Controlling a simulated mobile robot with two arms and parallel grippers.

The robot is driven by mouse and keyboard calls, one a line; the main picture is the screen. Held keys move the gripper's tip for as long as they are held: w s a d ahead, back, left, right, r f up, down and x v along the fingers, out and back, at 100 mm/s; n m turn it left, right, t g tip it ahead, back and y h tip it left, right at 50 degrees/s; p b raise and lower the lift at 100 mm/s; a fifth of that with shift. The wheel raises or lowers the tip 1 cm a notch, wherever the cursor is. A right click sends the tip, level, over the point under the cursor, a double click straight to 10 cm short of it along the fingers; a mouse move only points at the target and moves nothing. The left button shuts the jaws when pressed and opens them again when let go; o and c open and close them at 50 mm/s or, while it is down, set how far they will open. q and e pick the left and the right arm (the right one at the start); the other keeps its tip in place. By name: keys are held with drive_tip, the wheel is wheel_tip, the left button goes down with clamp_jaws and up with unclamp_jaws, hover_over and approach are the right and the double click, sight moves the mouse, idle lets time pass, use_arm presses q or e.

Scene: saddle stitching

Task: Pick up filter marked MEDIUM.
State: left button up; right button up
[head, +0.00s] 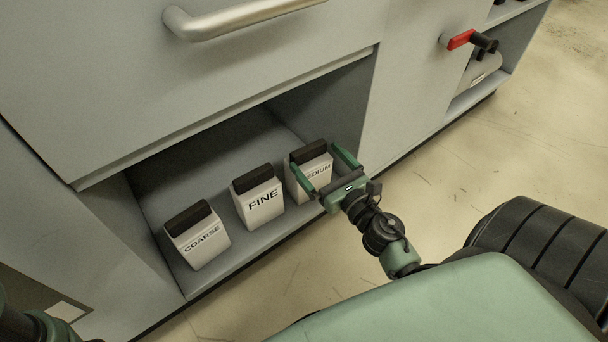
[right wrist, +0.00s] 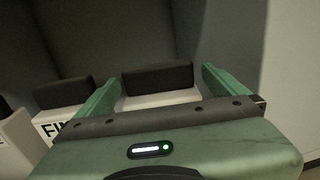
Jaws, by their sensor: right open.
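The MEDIUM filter (head: 316,174) is a white block with a dark top, standing upright at the right of the low cabinet shelf. Its label is partly covered by my right gripper (head: 322,168). That gripper is open, with one green finger on each side of the filter. In the right wrist view the filter's dark top (right wrist: 157,78) sits between the two fingers of the gripper (right wrist: 163,90). I cannot tell whether the fingers touch it. The left gripper is not in view; only a dark part of my left arm shows at the lower left of the head view.
The FINE filter (head: 259,199) stands just left of the MEDIUM one, and the COARSE filter (head: 198,235) is further left. The FINE filter also shows close to the left finger in the right wrist view (right wrist: 62,93). The cabinet's upper front (head: 250,75) overhangs the shelf.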

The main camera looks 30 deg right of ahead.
sight(306, 146)
drive_tip(key=w, duration=0.7)
drive_tip(key=shift+w+a+r, duration=0.1)
drive_tip(key=shift+r, duration=0.05)
drive_tip(key=c, duration=1.8)
drive_tip(key=shift+r, duration=0.1)
